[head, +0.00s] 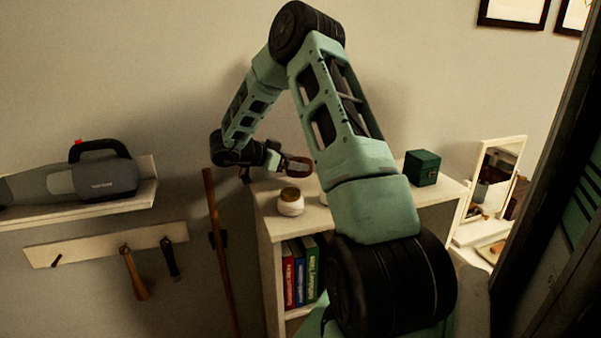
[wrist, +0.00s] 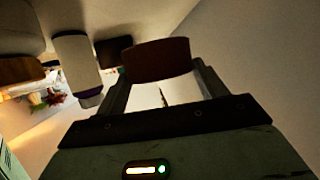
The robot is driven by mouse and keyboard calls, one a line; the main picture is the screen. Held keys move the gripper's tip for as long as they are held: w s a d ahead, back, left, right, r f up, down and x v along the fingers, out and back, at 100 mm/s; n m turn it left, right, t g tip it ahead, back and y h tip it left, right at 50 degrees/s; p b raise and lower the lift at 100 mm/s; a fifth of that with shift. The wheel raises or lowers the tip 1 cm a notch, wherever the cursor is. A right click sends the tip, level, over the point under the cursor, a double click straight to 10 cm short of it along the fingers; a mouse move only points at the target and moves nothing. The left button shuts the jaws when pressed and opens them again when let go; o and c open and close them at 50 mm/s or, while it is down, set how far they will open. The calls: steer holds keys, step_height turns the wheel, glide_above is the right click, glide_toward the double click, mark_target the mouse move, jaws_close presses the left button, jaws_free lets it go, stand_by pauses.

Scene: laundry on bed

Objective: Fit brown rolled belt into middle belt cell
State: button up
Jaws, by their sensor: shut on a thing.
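My gripper (head: 284,165) is at the end of my raised arm, above the back left part of the shelf top. It is shut on the brown rolled belt (head: 299,168), which is held above the shelf. In the wrist view the belt (wrist: 162,59) is a brown curved band between the two fingers. The middle belt cell cannot be made out in either view.
A light bookcase (head: 264,217) stands below my gripper, with several books inside. A white jar with a tan lid (head: 290,202) and a dark green box (head: 422,167) stand on its top. A mirror (head: 497,170) is at the right. A wall shelf (head: 100,205) holds a grey handheld vacuum (head: 95,180).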

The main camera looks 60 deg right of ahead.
mark_target(287, 174)
steer(key=shift+f+p, duration=0.7)
steer(key=shift+f, duration=1.45)
steer(key=shift+f, duration=0.15)
steer(key=o, duration=1.1)
